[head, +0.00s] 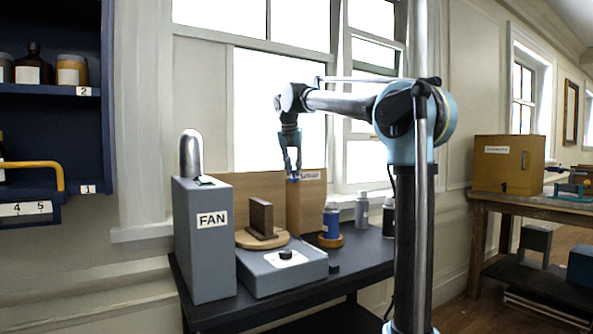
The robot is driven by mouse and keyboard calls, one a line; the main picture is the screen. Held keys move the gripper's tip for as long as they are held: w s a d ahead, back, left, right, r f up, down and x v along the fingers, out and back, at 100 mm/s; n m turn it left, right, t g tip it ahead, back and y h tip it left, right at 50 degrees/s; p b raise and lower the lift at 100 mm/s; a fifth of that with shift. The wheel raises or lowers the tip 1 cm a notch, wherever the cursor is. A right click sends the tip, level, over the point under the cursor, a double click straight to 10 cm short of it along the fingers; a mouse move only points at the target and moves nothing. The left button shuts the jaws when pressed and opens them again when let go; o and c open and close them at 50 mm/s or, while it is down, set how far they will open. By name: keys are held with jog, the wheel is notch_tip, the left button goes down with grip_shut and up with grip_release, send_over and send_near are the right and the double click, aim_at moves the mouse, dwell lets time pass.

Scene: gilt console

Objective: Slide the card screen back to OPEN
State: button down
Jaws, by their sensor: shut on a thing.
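The card screen (240,187) is a tan upright panel at the back of the dark table, under the window. A small white label (311,175) is on its right part; its lettering is too small to read surely. My gripper (293,174) points down at the screen's top edge, just left of the label. Its fingers are shut on the screen there, with a small blue bit showing at the tips. The exact grip is too small to make out. The screen's lower left part is hidden behind the grey FAN box and a brown block.
The grey FAN box (204,240) with a metal dome stands front left. A brown upright block (261,217) on a round wooden base and a grey box with a black knob (286,254) stand before the screen. A blue bottle (331,222) and other bottles stand to the right.

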jog(key=shift+w+a+r, duration=0.1)
jog(key=shift+w+a, duration=0.65)
jog(key=shift+w, duration=0.3)
jog(key=shift+w+a, duration=0.7)
jog(key=shift+w, duration=0.35)
jog(key=c, duration=1.4)
grip_release()
jog(key=shift+w+a, duration=0.1)
jog(key=v, duration=1.1)
jog(key=shift+r, duration=0.35)
